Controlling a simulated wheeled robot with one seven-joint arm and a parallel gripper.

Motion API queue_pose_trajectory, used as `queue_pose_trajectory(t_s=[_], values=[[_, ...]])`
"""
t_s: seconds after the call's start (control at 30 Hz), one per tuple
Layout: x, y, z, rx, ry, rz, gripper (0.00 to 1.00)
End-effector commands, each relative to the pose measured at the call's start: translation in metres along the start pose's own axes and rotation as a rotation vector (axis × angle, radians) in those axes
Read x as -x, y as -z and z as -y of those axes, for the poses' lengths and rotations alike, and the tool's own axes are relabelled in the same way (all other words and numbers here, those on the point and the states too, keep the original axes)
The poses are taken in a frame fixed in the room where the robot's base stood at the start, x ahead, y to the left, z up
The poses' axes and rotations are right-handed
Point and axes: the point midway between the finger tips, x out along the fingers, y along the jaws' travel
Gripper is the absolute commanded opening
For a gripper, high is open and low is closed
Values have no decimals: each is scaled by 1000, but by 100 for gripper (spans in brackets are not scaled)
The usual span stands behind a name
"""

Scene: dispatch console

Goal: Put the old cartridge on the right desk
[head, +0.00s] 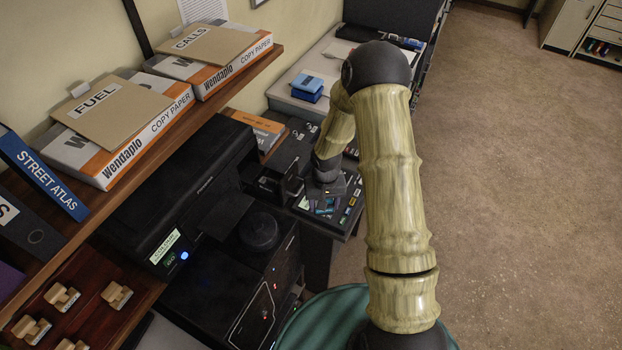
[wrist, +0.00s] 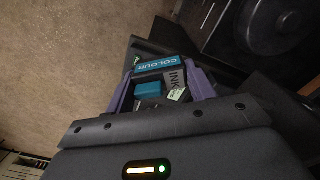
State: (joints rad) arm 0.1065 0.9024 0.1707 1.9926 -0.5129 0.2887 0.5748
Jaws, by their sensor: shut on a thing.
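My gripper (head: 325,190) is low over the dark desk section (head: 344,226) in the middle of the head view. In the wrist view its purple fingers (wrist: 162,86) are shut on a small dark cartridge with a teal block (wrist: 148,90) and a pale green label. I take this as the old cartridge; no wording on it says so. A teal-and-grey COLOUR INK item (wrist: 160,66) shows just beyond it; I cannot tell whether they touch. In the head view the gripper largely hides the held cartridge. The pale desk (head: 340,47) lies farther back.
The black printer (head: 185,195) with a lit display stands left of my gripper. Blue boxes (head: 307,85) sit on the pale desk. A wooden shelf with copy paper boxes (head: 120,140) overhangs the left side. Open floor (head: 510,180) lies to the right.

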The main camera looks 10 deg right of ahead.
Motion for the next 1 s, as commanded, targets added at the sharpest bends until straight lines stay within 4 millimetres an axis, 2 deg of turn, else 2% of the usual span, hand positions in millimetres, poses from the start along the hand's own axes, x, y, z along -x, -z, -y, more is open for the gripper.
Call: queue_pose_trajectory(t_s=[0.03,0.1,0.3,0.4,0.53,1.0], values=[[-32,-3,-2,18,2,2,31],[-53,-5,-5,42,4,1,31],[-103,-8,-8,71,6,0,31],[-117,-8,-9,78,6,-1,31],[-123,-9,-9,81,6,0,31],[-121,-9,-9,80,6,0,31]])
